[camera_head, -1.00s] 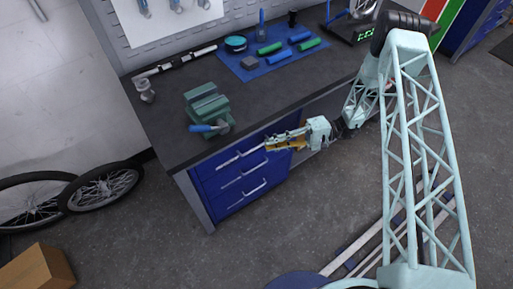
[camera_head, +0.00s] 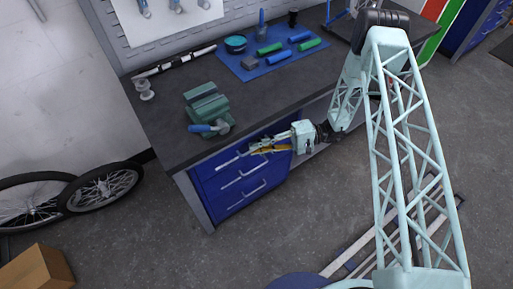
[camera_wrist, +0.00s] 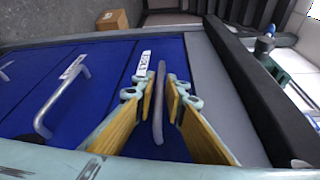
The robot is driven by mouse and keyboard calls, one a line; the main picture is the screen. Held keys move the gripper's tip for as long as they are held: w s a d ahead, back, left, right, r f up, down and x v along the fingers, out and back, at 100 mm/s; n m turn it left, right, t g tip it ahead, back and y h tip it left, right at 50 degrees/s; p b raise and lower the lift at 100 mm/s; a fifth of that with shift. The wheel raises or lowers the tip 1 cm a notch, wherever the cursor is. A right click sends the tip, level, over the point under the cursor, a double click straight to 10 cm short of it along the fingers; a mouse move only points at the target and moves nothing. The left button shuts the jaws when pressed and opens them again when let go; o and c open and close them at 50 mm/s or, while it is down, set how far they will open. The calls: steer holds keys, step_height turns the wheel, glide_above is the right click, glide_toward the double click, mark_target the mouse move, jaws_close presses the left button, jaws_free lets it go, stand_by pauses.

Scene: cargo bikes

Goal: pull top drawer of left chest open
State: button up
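The blue left chest (camera_head: 206,187) stands under the left end of the workbench, with its drawers flush. The top drawer's bar handle (camera_head: 228,162) is below the bench top in the head view. In the wrist view this grey handle (camera_wrist: 159,110) runs lengthwise between my yellow-padded fingers. My gripper (camera_wrist: 158,95) is open around the handle, with a gap visible on both sides. In the head view my gripper (camera_head: 258,148) is at the right part of the top drawer front, and its fingertips hide part of the handle.
A green vise (camera_head: 207,105) sits on the bench (camera_head: 165,125) above the chest. A blue mat (camera_head: 245,68) with tools lies farther back. Two wheels (camera_head: 100,188) and a cardboard box (camera_head: 38,272) are on the left. The floor before the drawers is clear.

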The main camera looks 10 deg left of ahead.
steer(key=shift+c, duration=0.9)
jaws_close()
steer(key=shift+d, duration=0.1)
